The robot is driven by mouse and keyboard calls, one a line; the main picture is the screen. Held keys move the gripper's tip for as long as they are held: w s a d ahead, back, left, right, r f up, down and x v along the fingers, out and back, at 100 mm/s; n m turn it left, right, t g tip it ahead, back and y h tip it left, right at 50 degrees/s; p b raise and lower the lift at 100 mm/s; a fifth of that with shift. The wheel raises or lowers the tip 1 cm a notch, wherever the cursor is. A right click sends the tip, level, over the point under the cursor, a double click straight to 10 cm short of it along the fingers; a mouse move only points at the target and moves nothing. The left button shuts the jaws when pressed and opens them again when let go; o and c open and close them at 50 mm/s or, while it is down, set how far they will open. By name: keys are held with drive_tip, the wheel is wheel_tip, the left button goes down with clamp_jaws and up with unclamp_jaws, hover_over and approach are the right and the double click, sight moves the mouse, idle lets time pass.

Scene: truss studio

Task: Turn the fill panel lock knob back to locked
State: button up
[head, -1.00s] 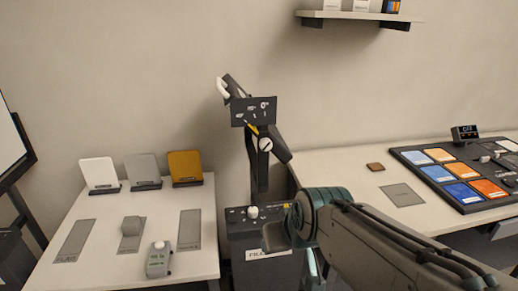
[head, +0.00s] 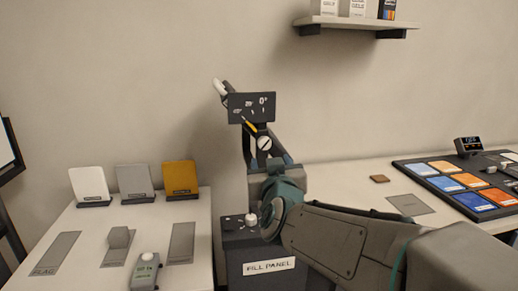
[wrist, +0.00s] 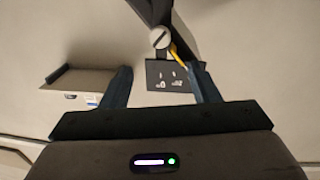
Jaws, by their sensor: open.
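The fill panel (head: 268,266) is a dark unit labelled FILL PANEL with a dark post above it. A round pale knob with a dark slot (head: 264,143) sits on the post's joint. The knob also shows in the wrist view (wrist: 160,38), beyond my fingertips. A dark scale plate (head: 263,101) and a yellow pointer (head: 249,124) are just above it. My gripper (wrist: 161,68) is open and empty, its fingers apart and pointing toward the post. In the head view my arm hides part of the post. A white knob (head: 251,219) stands on the unit's top.
A left table (head: 90,272) holds grey, white and yellow plates and a small remote (head: 145,270). The right table (head: 335,178) bears a board of coloured tiles (head: 468,198). A wall shelf (head: 350,24) is overhead. The wall between shelf and post is clear.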

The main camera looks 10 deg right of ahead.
sight(265, 144)
drive_tip(key=w, duration=0.8)
drive_tip(key=w+d, duration=0.1)
drive_tip(key=w, duration=0.3)
drive_tip(key=c, duration=1)
